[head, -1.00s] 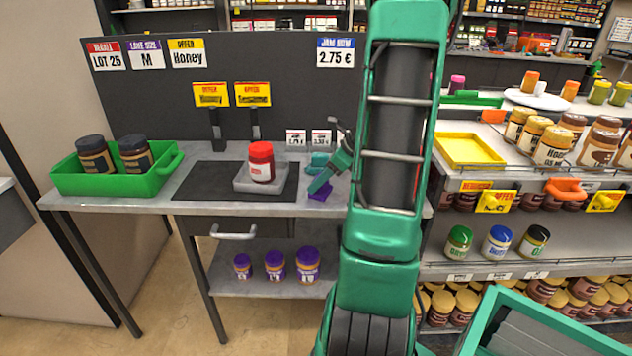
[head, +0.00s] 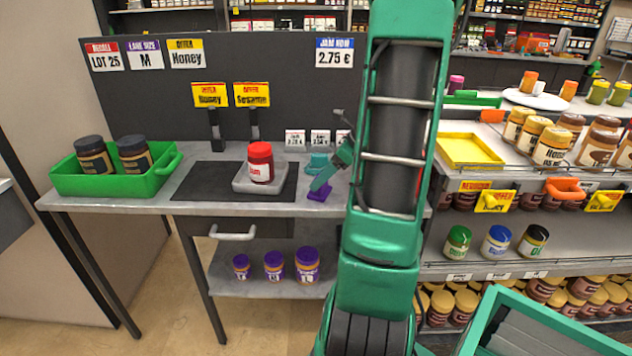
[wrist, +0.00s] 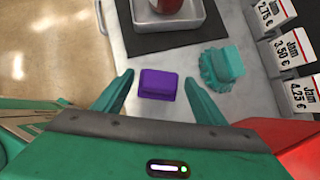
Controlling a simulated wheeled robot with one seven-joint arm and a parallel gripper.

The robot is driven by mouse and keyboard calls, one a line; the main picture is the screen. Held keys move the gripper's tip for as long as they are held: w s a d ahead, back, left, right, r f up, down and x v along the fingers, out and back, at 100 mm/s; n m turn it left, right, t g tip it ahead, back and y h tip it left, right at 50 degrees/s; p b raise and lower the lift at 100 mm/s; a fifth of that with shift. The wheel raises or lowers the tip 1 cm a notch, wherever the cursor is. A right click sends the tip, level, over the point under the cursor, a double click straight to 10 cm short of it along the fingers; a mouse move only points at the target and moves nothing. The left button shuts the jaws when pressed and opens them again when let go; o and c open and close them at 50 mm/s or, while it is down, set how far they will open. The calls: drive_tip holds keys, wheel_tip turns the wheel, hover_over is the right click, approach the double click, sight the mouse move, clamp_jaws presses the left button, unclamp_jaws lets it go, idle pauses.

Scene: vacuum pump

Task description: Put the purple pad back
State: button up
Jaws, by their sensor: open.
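The purple pad (wrist: 158,85) is a small block lying on the grey worktop, and it also shows in the head view (head: 320,193) near the table's right end. My gripper (wrist: 158,88) is open, with one green finger on each side of the pad and gaps on both sides. The pad appears to rest on the table, not held. In the head view my gripper (head: 322,184) is partly hidden by my arm. A teal sponge-like block (wrist: 222,68) lies just right of the pad in the wrist view, also seen in the head view (head: 318,162).
A red-lidded jar (head: 261,163) stands on a grey scale-like tray (head: 243,184) on a dark mat (head: 200,183). A green crate (head: 110,183) with two dark jars sits at the left. White price cards (wrist: 290,50) stand behind the teal block.

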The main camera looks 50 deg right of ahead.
drive_tip(key=v, duration=0.9)
drive_tip(key=s+a+f+n+g, duration=0.1)
drive_tip(key=s+a+n+g, duration=0.25)
drive_tip(key=a+n, duration=1.1)
drive_tip(key=s+a+f+n+g+h, duration=0.1)
drive_tip(key=s+a+n+g+h, duration=0.1)
drive_tip(key=s+a+n, duration=0.7)
drive_tip(key=shift+s+f+n+g, duration=0.3)
drive_tip(key=shift+s+n+g, duration=0.5)
drive_tip(key=shift+n, duration=0.45)
